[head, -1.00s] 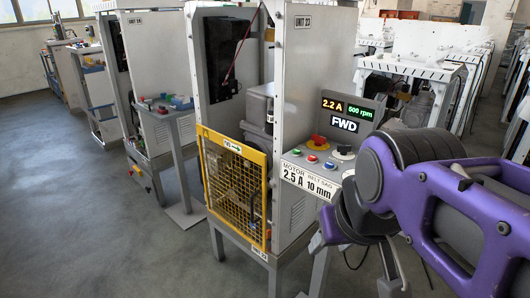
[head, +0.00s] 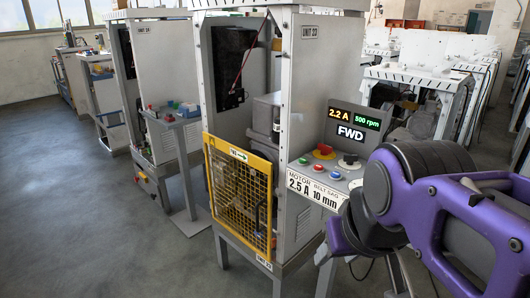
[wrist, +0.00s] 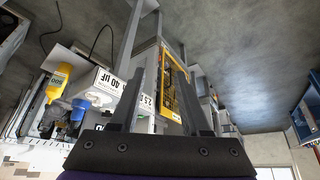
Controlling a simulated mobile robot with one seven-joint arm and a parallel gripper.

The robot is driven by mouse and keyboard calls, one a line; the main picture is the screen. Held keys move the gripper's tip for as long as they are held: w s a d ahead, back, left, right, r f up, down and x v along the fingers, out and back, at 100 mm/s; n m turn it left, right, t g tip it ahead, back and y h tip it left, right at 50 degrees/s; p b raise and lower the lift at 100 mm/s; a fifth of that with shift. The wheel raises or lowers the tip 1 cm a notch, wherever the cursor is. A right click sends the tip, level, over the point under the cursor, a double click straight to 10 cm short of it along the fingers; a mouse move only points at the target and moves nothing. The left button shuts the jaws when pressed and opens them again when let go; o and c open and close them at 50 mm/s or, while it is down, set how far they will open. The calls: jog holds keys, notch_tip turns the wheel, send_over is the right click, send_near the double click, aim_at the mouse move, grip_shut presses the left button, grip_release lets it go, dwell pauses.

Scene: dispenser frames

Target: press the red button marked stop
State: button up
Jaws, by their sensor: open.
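The sloping control panel (head: 296,180) of unit 23 carries a small red button (head: 319,170) between a green button (head: 303,161) and a blue button (head: 334,177). Behind them are a red mushroom button on a yellow base (head: 324,151) and a black knob (head: 348,162). I cannot read the button markings. My purple arm is at the right in the head view, beside the panel; its jaws are not clear there. In the wrist view my gripper (wrist: 160,78) is open and empty, apart from the unit; the small red button cannot be made out there.
A yellow mesh guard (head: 238,196) covers the unit's front. A display (head: 355,124) reading 2.2 A, 500 rpm and FWD stands behind the buttons. Unit 24 (head: 172,62) stands to the left. More white frames (head: 420,75) stand at the right rear. The floor at the left is free.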

grip_shut()
dwell(1.8)
